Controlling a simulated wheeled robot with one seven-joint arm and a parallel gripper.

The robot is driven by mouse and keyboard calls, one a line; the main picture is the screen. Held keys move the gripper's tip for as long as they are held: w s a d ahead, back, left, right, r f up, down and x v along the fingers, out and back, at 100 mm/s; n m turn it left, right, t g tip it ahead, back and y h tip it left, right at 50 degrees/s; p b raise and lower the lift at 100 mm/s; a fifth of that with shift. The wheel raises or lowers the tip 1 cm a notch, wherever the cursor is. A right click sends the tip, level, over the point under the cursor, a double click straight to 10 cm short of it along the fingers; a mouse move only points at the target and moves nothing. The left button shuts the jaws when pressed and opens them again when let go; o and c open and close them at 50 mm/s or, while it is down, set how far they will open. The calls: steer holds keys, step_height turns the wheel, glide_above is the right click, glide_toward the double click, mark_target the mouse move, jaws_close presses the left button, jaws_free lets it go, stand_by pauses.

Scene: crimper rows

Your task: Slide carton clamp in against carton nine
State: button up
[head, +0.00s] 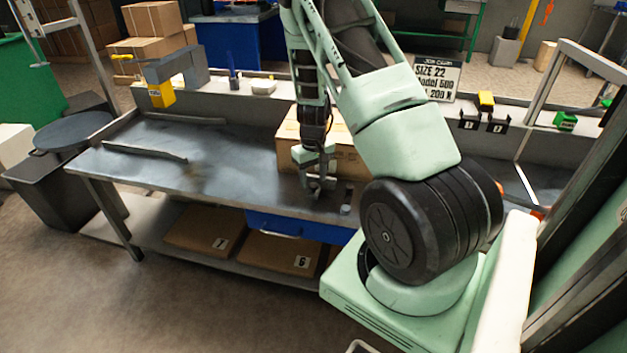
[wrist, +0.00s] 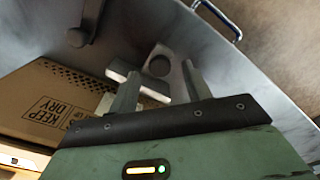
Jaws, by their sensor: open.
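A brown carton (head: 290,150) stands on the grey metal bench, partly hidden behind my arm. In the wrist view the carton (wrist: 50,105), marked KEEP DRY, lies at the left; I cannot read a nine on it. A grey metal piece, seemingly the carton clamp (wrist: 123,72), has a pale bar and a plate with a dark round part, beside the carton. My gripper (head: 319,188) is low over the bench in front of the carton. In the wrist view my gripper (wrist: 158,74) is open, its fingers either side of part of the clamp; contact cannot be told.
The bench (head: 225,140) has a raised back edge, with a loose dark bar (head: 145,151) at left. Its left part is mostly clear. A blue drawer (head: 290,226) hangs below, above shelf cartons marked 7 (head: 205,229) and 6 (head: 280,252). A sign (head: 437,78) stands behind.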

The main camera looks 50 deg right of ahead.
mark_target(313, 184)
step_height(313, 184, up, 16)
steer(key=p, duration=0.1)
steer(key=shift+f+p, duration=0.2)
steer(key=shift+p, duration=0.1)
